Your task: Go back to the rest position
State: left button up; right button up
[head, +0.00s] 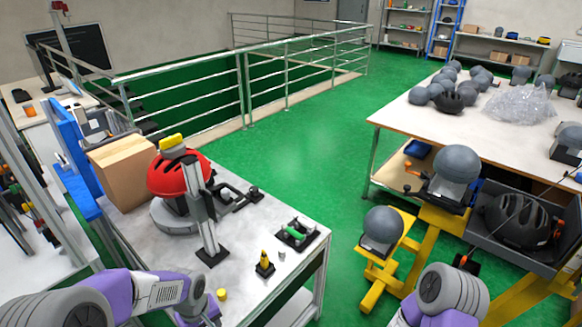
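My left arm comes in from the lower left and bends down near the front edge of the white table (270,283). My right arm shows only as a rounded grey and purple link at the bottom edge, right of the middle. No fingers of either gripper show, so what they hold is hidden. A red helmet (172,178) sits on a grey round base on the white table, beside an upright metal post (208,225).
A cardboard box (122,170) stands behind the helmet. A green-and-black tool (297,233) and a small yellow-black item (264,263) lie near the table's right side. A yellow stand (382,272) and a wide workbench (395,116) are right. Green floor between is clear.

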pick_arm(q)
jog(key=s+d+f+m+h, duration=0.1)
jog(key=s+d+f, duration=0.2)
jog(key=f, duration=0.3)
jog(key=s+d+f+m+h, duration=0.1)
jog(key=s+d+f+m, duration=0.1)
jog(key=d+f, duration=0.3)
jog(key=s+d+f+m+h, duration=0.1)
jog(key=s+d+f+m, duration=0.1)
jog(key=f, duration=0.7)
jog(key=shift+s+d+h, duration=0.4)
jog(key=shift+s+d, duration=0.5)
jog(key=shift+d, duration=0.05)
